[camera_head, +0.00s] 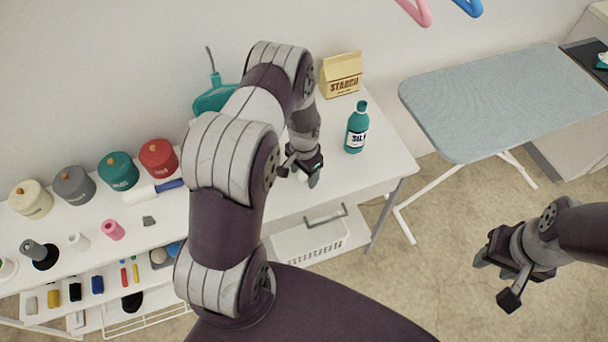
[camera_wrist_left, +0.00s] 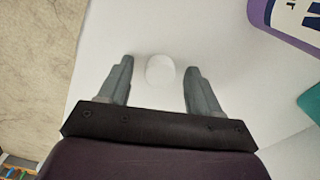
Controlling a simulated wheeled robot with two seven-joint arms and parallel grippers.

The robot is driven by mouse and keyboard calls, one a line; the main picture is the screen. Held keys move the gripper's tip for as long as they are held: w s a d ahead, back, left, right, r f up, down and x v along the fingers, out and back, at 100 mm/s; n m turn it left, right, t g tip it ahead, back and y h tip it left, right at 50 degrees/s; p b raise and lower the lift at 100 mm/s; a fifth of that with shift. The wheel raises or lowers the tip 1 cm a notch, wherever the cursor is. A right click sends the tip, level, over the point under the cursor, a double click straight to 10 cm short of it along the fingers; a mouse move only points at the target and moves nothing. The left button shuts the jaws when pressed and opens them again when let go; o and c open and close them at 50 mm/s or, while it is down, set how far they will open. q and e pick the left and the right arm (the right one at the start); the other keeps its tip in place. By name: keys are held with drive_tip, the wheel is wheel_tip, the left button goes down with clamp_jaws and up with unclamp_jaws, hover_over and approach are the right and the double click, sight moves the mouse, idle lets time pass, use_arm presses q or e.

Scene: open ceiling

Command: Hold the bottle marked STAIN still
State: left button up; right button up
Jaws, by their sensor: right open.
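My left gripper (camera_head: 300,174) is over the white table, left of a teal bottle (camera_head: 356,128) whose label seems to read SILK. In the left wrist view my left gripper (camera_wrist_left: 160,85) is open, its fingers apart on either side of a small round white thing (camera_wrist_left: 160,70), with gaps on both sides. I cannot tell what this round thing is. A purple thing with a white lettered label (camera_wrist_left: 298,22) is cut off at the top right of that view. I cannot read STAIN on anything; my left arm hides part of the table. My right gripper (camera_head: 497,277) is open and empty over the floor.
A STARCH bag (camera_head: 341,78) stands behind the teal bottle. A teal container (camera_head: 214,98) is partly behind my left arm. Several lidded pots (camera_head: 118,170) line the table's left. A white basket (camera_head: 318,240) sits below the table edge. An ironing board (camera_head: 510,100) stands at right.

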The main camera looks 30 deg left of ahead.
use_arm(q)
drive_tip(key=c, duration=1)
drive_tip(key=r, duration=0.2)
drive_tip(key=r+b, duration=0.1)
drive_tip(key=r, duration=0.1)
drive_tip(key=shift+w+d+r, duration=0.1)
drive_tip(key=shift+w+d, duration=0.05)
drive_tip(key=shift+d, duration=0.05)
drive_tip(key=shift+w+d+r+b, duration=0.4)
drive_tip(key=shift+w+d+r, duration=0.25)
drive_tip(key=shift+d+r, duration=0.8)
drive_tip(key=shift+w+d+r+b, duration=0.4)
drive_tip(key=shift+w+d+r, duration=0.3)
drive_tip(key=shift+d, duration=1.4)
drive_tip(key=shift+w+d+r+b, duration=0.5)
drive_tip(key=shift+d+r, duration=0.75)
drive_tip(key=shift+d, duration=0.5)
drive_tip(key=s+a+f+n, duration=0.2)
drive_tip(key=f, duration=0.1)
drive_tip(key=s+a+f+n, duration=0.1)
drive_tip(key=shift+a+f+n, duration=0.15)
drive_tip(key=shift+f+n, duration=0.15)
